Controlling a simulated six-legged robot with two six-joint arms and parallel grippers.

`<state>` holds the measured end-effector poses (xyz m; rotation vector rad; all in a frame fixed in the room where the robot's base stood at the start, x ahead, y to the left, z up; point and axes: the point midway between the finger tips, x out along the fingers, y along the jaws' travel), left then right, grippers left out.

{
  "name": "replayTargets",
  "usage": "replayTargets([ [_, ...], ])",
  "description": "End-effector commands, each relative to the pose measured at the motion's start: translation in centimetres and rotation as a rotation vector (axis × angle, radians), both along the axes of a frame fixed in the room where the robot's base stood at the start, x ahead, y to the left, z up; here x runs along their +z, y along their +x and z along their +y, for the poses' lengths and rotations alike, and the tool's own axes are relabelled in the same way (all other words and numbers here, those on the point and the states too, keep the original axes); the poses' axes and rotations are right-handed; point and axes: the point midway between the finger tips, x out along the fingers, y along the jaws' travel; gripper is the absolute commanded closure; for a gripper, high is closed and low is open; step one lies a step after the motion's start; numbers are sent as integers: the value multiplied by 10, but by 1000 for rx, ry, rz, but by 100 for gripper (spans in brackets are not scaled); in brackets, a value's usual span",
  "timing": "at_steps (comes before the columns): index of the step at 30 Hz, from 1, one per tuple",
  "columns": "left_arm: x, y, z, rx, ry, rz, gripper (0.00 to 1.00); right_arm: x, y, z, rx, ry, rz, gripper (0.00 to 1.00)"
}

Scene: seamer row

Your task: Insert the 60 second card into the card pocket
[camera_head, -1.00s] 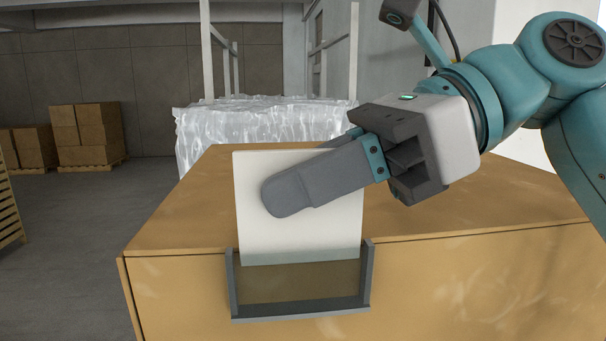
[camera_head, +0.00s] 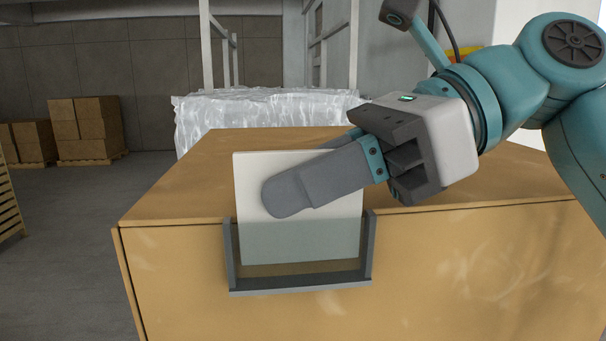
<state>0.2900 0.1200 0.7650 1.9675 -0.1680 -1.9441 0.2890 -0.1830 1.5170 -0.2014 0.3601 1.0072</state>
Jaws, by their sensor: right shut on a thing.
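The white card (camera_head: 249,190) stands upright in the middle of the view. My right gripper (camera_head: 290,190) is shut on it, with one dark finger across its front face. The card pocket (camera_head: 300,286) is a grey U-shaped frame with a see-through front on the front face of the tan cabinet. The card's lower part shows greyed behind the pocket's clear front, between the two side rails. Its bottom edge is a little above the pocket's bottom rail. No print shows on the visible face. My left gripper is not in view.
The tan cabinet (camera_head: 480,255) fills the lower right, and its top is otherwise clear. Behind it stands a plastic-wrapped load (camera_head: 260,115). Cardboard boxes (camera_head: 85,130) on a pallet stand at the far left. Open grey floor lies at left.

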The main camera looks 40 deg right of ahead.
Motion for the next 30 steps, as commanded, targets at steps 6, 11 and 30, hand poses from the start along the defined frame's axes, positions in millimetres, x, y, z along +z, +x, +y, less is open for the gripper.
replayTargets([
  [6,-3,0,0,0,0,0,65,-4,0,0,0,-1,1,71],
  [11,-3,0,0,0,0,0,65,-4,0,0,0,-1,2,60],
  [30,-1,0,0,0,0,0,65,-4,2,0,0,-3,5,60],
])
